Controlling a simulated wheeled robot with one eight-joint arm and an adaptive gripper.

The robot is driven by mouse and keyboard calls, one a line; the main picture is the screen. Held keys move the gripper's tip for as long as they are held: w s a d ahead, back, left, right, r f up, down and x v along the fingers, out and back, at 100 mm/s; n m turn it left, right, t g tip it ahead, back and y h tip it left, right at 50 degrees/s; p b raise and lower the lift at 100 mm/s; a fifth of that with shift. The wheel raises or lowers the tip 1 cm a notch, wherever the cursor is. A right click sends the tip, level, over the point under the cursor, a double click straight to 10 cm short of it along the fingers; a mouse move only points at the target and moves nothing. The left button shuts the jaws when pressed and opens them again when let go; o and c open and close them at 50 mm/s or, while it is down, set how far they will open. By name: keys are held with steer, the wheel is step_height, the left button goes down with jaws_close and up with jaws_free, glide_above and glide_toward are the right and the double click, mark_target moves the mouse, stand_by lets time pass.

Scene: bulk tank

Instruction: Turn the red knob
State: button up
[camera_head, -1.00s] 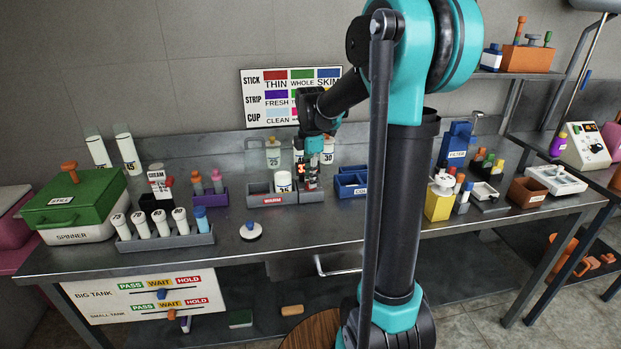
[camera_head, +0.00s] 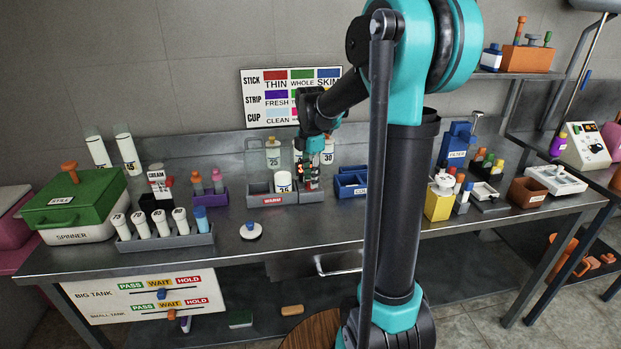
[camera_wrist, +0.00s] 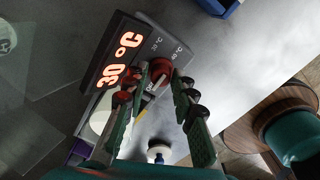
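In the wrist view the red knob (camera_wrist: 160,71) sits on a dark heater box (camera_wrist: 108,66) whose lit display reads 30 °C. The knob has a pale pointer line, and temperature marks are printed beside it. My gripper (camera_wrist: 159,76) is open, its two green fingers on either side of the knob and their tips close to it. I cannot make out firm contact. In the head view my gripper (camera_head: 307,172) reaches down over the grey station at the back middle of the bench, and the knob is hidden there.
A white cup (camera_head: 283,181) stands in the grey holder left of my gripper. A blue bin (camera_head: 351,184) is close on the right. Bottles (camera_head: 273,152) stand behind. A white disc with a blue knob (camera_head: 250,231) lies on clear bench in front.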

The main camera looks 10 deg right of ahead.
step_height(320, 180, up, 12)
stand_by(0.8)
